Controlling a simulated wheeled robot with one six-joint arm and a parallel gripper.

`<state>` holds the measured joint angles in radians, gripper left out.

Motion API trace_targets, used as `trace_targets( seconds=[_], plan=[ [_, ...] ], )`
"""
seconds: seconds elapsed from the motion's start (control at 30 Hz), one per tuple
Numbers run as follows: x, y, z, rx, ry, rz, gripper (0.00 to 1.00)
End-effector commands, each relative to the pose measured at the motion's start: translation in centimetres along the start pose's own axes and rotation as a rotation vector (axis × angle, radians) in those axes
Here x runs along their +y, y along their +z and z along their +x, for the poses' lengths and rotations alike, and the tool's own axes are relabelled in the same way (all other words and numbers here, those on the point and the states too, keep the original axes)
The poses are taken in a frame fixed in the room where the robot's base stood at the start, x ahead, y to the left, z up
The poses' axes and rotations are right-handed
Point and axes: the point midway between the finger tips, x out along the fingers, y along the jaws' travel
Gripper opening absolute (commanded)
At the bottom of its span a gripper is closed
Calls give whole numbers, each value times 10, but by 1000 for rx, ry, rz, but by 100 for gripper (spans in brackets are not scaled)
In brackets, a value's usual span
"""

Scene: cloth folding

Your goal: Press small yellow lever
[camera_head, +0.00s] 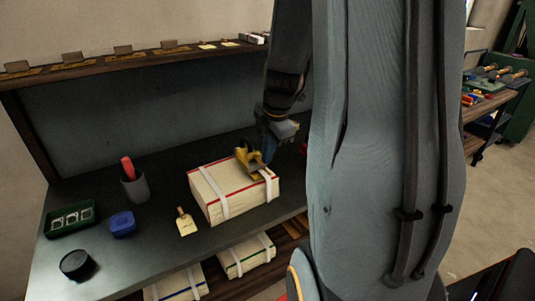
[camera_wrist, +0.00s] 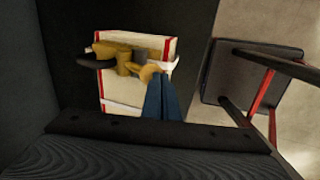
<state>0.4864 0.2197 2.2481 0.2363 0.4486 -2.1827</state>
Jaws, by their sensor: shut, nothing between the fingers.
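A yellow tool (camera_head: 243,155) with a dark part lies on top of a cream strapped bundle (camera_head: 207,199) with red edge lines and white straps. In the wrist view the tool (camera_wrist: 125,57) spans the top of the bundle (camera_wrist: 118,95). A small yellow-orange lever-like piece (camera_wrist: 148,72) sticks out at its right end. My gripper (camera_head: 268,158) is over the right end of the tool. Its blue fingers (camera_wrist: 160,79) are together and empty, with their tips right beside the small piece; I cannot tell whether they touch it.
On the dark bench stand a grey cup (camera_head: 135,188) with a red item, a blue container (camera_head: 123,224), a green tray (camera_head: 53,226) and a black round item (camera_head: 75,264). A tag (camera_head: 186,224) lies before the bundle. A dark seat (camera_wrist: 250,82) shows at right.

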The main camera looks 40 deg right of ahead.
Motion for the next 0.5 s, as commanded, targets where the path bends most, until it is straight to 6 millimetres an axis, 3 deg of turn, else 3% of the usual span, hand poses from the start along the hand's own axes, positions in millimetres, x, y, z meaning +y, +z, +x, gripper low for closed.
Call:
trace_targets(
  seconds=[0.33,0.5],
  plan=[
    [0,0,-2,0,0,0,0],
    [2,-1,-16,0,1,-2,0]
  ],
)
